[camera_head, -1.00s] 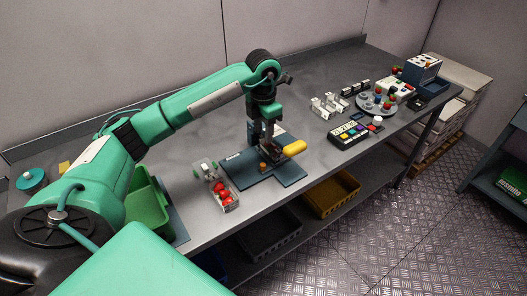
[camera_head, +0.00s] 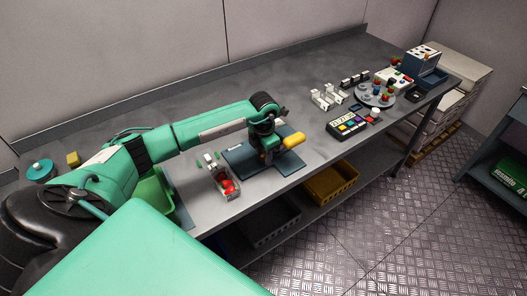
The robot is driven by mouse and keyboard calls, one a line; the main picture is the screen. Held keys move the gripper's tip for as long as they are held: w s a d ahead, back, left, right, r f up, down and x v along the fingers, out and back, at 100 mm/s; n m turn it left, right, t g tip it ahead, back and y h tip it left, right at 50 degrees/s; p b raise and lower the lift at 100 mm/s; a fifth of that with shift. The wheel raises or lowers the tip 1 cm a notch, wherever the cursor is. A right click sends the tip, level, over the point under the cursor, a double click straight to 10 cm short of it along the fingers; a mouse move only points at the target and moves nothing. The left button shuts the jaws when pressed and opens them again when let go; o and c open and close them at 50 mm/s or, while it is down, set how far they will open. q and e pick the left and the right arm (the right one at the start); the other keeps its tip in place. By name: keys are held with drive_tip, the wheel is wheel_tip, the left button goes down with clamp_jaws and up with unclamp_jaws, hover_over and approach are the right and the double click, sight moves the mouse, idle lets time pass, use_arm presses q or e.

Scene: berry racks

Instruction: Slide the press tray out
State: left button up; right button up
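A blue-grey plate (camera_head: 240,160) lies on the bench, with a small device on it that has a yellow handle (camera_head: 294,140) pointing right. I cannot tell for certain which part is the press tray. My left gripper (camera_head: 268,153) points down over the plate, just left of the yellow handle. It hides much of the device. Its fingers are small and dark here, so I cannot tell whether they are open or shut, or whether they touch anything. My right gripper is out of view.
A clear punnet with red berries (camera_head: 227,186) stands close left of the plate. A green bin (camera_head: 152,190) is partly behind my arm. White brackets (camera_head: 325,97), a button panel (camera_head: 347,124) and a round turntable (camera_head: 375,97) stand to the right. Yellow crate (camera_head: 331,184) below.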

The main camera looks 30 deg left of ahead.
use_arm(q)
drive_tip(key=shift+c, duration=0.7)
clamp_jaws()
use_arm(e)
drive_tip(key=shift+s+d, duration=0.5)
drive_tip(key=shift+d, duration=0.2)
use_arm(q)
drive_tip(key=shift+s, duration=0.15)
drive_tip(key=s+a, duration=0.1)
drive_tip(key=s, duration=0.1)
drive_tip(key=s+a, duration=0.1)
drive_tip(key=s, duration=0.2)
drive_tip(key=s+a, duration=0.1)
drive_tip(key=s, duration=0.1)
drive_tip(key=shift+s+a, duration=0.15)
drive_tip(key=shift+s, duration=0.15)
drive_tip(key=shift+s+a, duration=0.1)
drive_tip(key=shift+s, duration=0.25)
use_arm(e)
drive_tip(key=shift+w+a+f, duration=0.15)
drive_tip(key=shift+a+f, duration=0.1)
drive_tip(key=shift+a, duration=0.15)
